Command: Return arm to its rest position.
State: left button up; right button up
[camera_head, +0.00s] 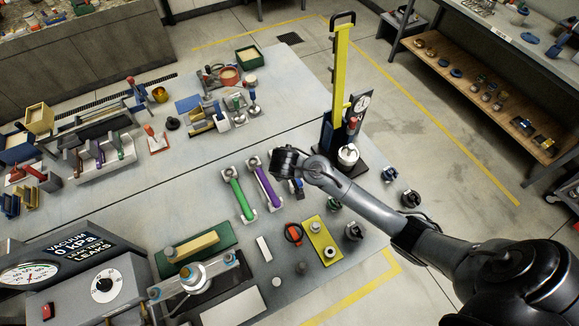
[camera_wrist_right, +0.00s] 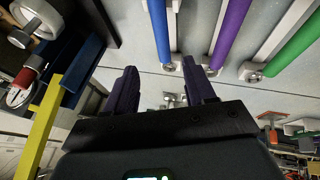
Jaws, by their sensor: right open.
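My right arm (camera_head: 365,202) reaches in from the lower right over the table. Its wrist end is beside the purple tube (camera_head: 267,187) and above the partly covered blue tube (camera_head: 297,186). In the right wrist view my right gripper (camera_wrist_right: 161,82) has its two dark fingers apart, with nothing between them. The blue tube (camera_wrist_right: 158,25), purple tube (camera_wrist_right: 231,30) and green tube (camera_wrist_right: 300,45) lie beyond the fingertips in that view. In the head view the fingers are hidden by the wrist. My left gripper is not in view.
A tall yellow stand (camera_head: 341,70) with a gauge rises just behind my right arm. The green tube (camera_head: 239,194) lies left of the purple one. A vacuum gauge box (camera_head: 75,270) is at the lower left. Small fittings stand along the table's right edge, near the forearm.

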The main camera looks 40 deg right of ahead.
jog(key=shift+s+a+r, duration=0.1)
jog(key=shift+r, duration=0.05)
dwell(0.3)
jog(key=s+a+r+n+y, duration=0.15)
jog(key=s+a, duration=0.35)
jog(key=s, duration=0.7)
jog(key=s+a+r+n+y, duration=0.1)
jog(key=s+a+n+y, duration=0.3)
jog(key=s, duration=0.8)
notch_tip(320, 180, up, 15)
jog(key=m+h+p, duration=0.1)
jog(key=m+p, duration=0.1)
jog(key=p, duration=1.3)
jog(key=shift+a+f, duration=0.15)
jog(key=shift+a, duration=0.15)
